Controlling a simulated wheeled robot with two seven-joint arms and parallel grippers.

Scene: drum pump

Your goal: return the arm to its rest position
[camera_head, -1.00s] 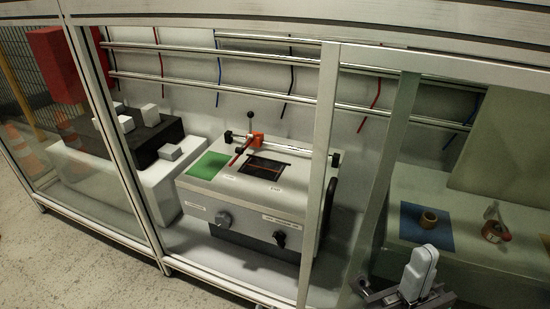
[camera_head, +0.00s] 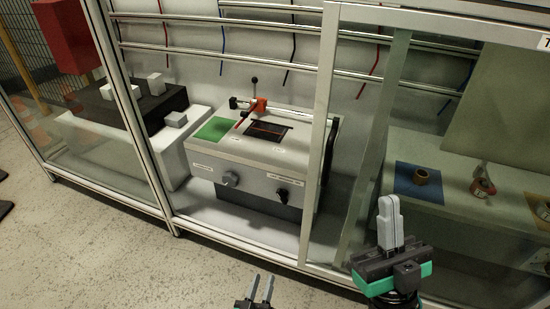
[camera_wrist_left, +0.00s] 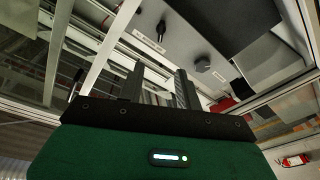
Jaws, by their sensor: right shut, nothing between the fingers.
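My left gripper (camera_head: 262,288) shows at the bottom edge of the head view, in front of the enclosure, with its two dark fingers apart and nothing between them. In the left wrist view its fingers (camera_wrist_left: 160,85) also stand apart and empty. My right gripper (camera_head: 390,218) is further right, pointing up, with its grey fingers together and nothing held. It appears in front of the right glass panel. Most of both arms is out of view.
A glazed metal-framed enclosure (camera_head: 310,150) holds a grey machine (camera_head: 255,170) with knobs and a green pad (camera_head: 214,129). On the right, a brown ring (camera_head: 421,176) sits on a blue mat (camera_head: 410,189). Bare floor (camera_head: 130,250) lies at the front left.

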